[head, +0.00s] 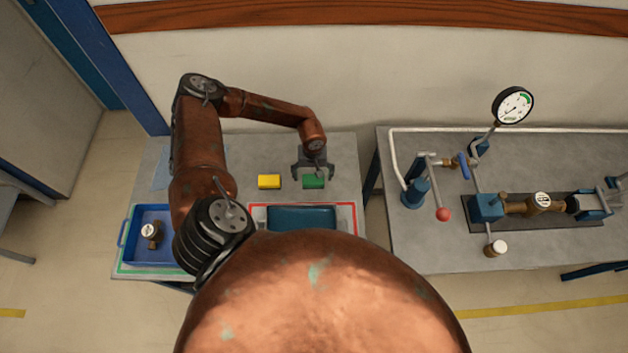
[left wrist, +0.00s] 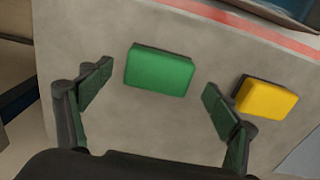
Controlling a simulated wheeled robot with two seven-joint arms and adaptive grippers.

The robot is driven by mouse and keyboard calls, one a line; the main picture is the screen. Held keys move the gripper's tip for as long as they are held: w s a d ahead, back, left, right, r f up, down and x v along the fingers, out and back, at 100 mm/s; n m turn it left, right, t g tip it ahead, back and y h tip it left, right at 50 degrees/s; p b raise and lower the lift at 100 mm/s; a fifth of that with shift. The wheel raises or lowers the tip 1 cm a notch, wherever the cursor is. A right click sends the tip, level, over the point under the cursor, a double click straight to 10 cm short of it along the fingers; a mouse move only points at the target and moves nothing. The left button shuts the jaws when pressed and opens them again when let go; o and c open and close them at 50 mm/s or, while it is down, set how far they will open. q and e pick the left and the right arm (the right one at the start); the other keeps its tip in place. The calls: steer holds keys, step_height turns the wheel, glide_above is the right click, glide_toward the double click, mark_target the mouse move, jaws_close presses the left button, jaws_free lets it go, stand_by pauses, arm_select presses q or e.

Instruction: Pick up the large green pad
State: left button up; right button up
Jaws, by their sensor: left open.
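The large green pad (head: 314,183) lies flat on the grey table, to the right of a yellow pad (head: 269,182). In the left wrist view the green pad (left wrist: 159,70) sits ahead of and between the fingers, and the yellow pad (left wrist: 266,98) lies just outside the right finger. My left gripper (head: 313,176) is open above the green pad, with nothing between its fingers. In the left wrist view its two fingers (left wrist: 155,92) are spread wider than the pad. Whether they touch the table I cannot tell. My right gripper is not in view.
A red-bordered area with a dark blue tray (head: 302,218) lies in front of the pads. A blue tray (head: 131,231) with a brass meter (head: 151,231) stands at the left. A second bench (head: 415,150) with pipes and a gauge (head: 513,105) stands right, across a gap.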

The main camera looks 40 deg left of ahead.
mark_target(313, 179)
arm_select(q)
step_height(313, 179, down, 2)
steer(key=shift+f, duration=0.5)
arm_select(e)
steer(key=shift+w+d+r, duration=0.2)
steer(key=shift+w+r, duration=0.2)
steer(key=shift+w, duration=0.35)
arm_select(q)
steer(key=shift+c, duration=0.3)
steer(key=shift+d, duration=0.1)
steer(key=c, duration=1.2)
steer(key=shift+w, duration=0.1)
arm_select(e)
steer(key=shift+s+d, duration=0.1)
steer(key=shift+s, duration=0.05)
arm_select(q)
steer(key=shift+r, duration=0.1)
